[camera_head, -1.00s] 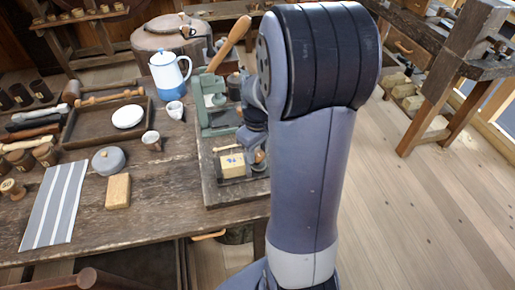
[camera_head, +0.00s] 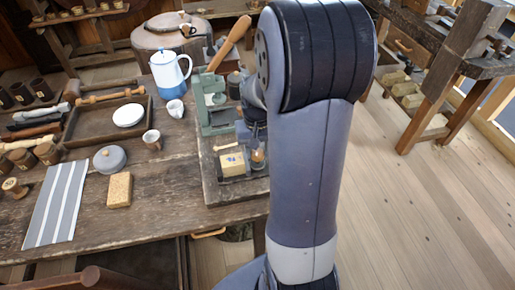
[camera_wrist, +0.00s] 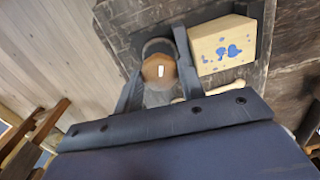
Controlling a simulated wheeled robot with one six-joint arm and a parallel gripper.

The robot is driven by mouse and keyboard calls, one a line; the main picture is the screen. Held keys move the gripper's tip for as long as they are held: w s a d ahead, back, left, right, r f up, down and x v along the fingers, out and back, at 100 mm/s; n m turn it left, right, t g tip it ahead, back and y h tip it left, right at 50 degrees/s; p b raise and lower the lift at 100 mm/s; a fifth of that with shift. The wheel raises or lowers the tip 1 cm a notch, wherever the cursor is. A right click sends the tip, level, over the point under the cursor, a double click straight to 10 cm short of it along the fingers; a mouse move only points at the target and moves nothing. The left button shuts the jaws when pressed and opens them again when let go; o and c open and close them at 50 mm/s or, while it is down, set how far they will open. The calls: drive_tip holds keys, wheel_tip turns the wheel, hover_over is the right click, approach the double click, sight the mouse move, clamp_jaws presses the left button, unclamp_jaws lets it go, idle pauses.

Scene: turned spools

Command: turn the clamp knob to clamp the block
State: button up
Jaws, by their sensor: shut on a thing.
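The block (camera_head: 231,164) is pale wood with blue blotches. It sits on the dark board at the table's right end and shows large in the wrist view (camera_wrist: 222,48). The clamp knob (camera_wrist: 160,72) is round and brown with a short white mark, beside the block on its left in the wrist view. In the head view the knob (camera_head: 258,157) shows just right of the block. My gripper (camera_wrist: 158,66) has its two dark fingers on either side of the knob, shut on it. Any gap between clamp and block is too small to tell.
A green press (camera_head: 215,110) with a long wooden handle stands just behind the block.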

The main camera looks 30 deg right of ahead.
idle(0.4)
drive_tip(key=o, duration=1)
